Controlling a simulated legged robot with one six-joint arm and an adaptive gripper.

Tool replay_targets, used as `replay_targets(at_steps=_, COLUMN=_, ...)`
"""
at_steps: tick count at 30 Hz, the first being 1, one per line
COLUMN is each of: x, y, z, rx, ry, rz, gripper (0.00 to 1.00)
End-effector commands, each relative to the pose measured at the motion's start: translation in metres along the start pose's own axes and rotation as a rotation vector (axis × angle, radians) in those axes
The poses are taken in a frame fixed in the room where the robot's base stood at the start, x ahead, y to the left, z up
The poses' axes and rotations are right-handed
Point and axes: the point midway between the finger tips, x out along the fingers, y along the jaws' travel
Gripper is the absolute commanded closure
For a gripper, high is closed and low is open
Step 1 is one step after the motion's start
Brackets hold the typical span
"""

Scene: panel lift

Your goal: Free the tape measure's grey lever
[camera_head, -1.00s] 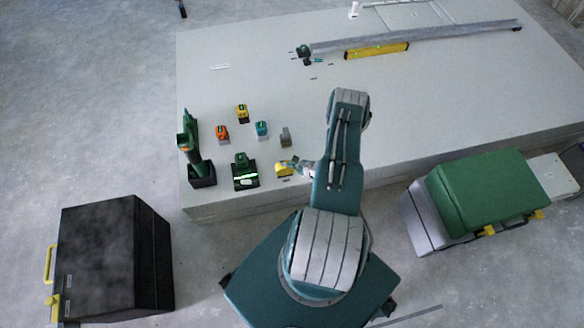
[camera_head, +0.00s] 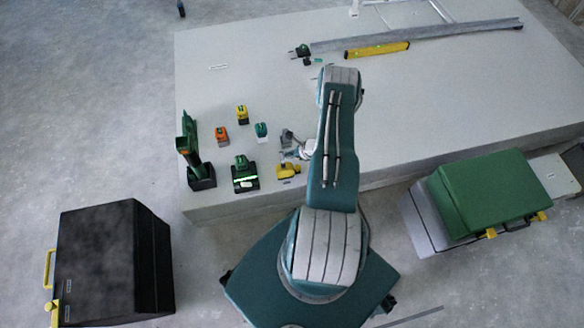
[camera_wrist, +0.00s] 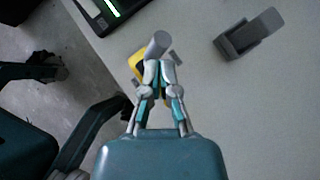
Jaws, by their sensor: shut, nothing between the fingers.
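The yellow tape measure (camera_head: 287,171) lies near the front edge of the grey table, left of my arm. In the wrist view, part of its yellow body (camera_wrist: 138,62) shows behind my fingers, which hide the rest. A grey rounded lever (camera_wrist: 158,43) sticks up just beyond my fingertips; I cannot tell if they touch it. My gripper (camera_wrist: 158,70) is shut and empty. In the head view my gripper (camera_head: 299,153) is just above and right of the tape measure in the picture.
A grey hinged block (camera_head: 287,136) stands close to my gripper; it also shows in the wrist view (camera_wrist: 240,37). Teal (camera_head: 261,130), orange (camera_head: 221,134) and yellow (camera_head: 242,113) blocks, a dark charger (camera_head: 245,178) and a green tool (camera_head: 190,158) stand to the left.

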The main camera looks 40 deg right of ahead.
Motion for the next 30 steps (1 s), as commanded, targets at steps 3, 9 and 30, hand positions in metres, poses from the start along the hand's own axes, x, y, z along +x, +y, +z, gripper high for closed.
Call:
replay_targets(at_steps=3, x=0.0, y=0.001, z=0.001, rx=0.0, ry=-0.001, rz=-0.001, gripper=1.0)
replay_targets(at_steps=9, x=-0.003, y=0.0, z=0.003, rx=-0.001, ry=-0.001, rz=-0.002, gripper=1.0)
replay_targets(at_steps=30, x=-0.014, y=-0.001, z=0.011, rx=-0.001, ry=-0.002, rz=-0.002, gripper=1.0)
